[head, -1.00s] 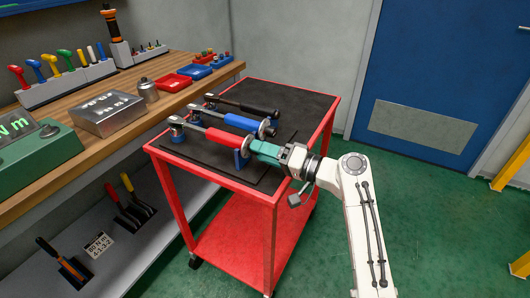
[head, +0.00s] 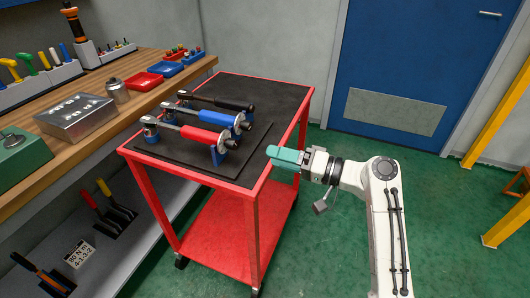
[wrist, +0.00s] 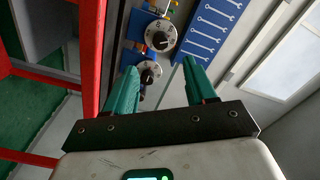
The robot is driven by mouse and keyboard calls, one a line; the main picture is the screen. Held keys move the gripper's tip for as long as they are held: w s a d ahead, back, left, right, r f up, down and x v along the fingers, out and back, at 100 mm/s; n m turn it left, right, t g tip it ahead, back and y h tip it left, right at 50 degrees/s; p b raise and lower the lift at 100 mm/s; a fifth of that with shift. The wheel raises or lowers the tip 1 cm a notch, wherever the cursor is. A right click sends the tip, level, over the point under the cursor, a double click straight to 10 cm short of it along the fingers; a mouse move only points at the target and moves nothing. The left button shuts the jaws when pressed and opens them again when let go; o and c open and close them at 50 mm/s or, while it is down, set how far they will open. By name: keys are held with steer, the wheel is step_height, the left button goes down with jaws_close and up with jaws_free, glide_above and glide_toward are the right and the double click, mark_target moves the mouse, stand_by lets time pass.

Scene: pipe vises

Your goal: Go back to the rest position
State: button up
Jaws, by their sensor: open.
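My gripper (head: 272,158) has teal fingers and is just off the right edge of the red cart (head: 203,179) in the head view. In the wrist view my gripper (wrist: 160,80) shows its two fingers spread apart with nothing held between them. Torque wrenches with a red grip (head: 203,135), a blue grip (head: 207,117) and a black grip (head: 222,102) lie on stands on the cart's dark mat. My gripper touches none of them.
A wooden workbench (head: 127,113) with a silver box (head: 75,115) and trays stands on the left. A blue door (head: 420,60) is at the back. Green floor (head: 330,250) is clear right of the cart. Yellow posts (head: 497,85) stand at the far right.

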steer(key=shift+s+d, duration=0.1)
steer(key=shift+d, duration=0.2)
steer(key=s+d+f+g+h+p, duration=0.2)
steer(key=s+d+f+h+p, duration=0.55)
steer(key=s+f, duration=0.75)
steer(key=s+d+r+m+g+h+p, duration=0.1)
steer(key=s+d+h, duration=0.4)
steer(key=s, duration=0.8)
steer(key=s+d+r+m+g+h+p, duration=0.1)
steer(key=s+d+g+h+p, duration=0.1)
steer(key=s+d, duration=1)
steer(key=s+h+p, duration=0.1)
steer(key=h, duration=0.1)
steer(key=shift+d+r+h, duration=0.2)
steer(key=shift+r+h, duration=0.15)
steer(key=shift+r, duration=0.05)
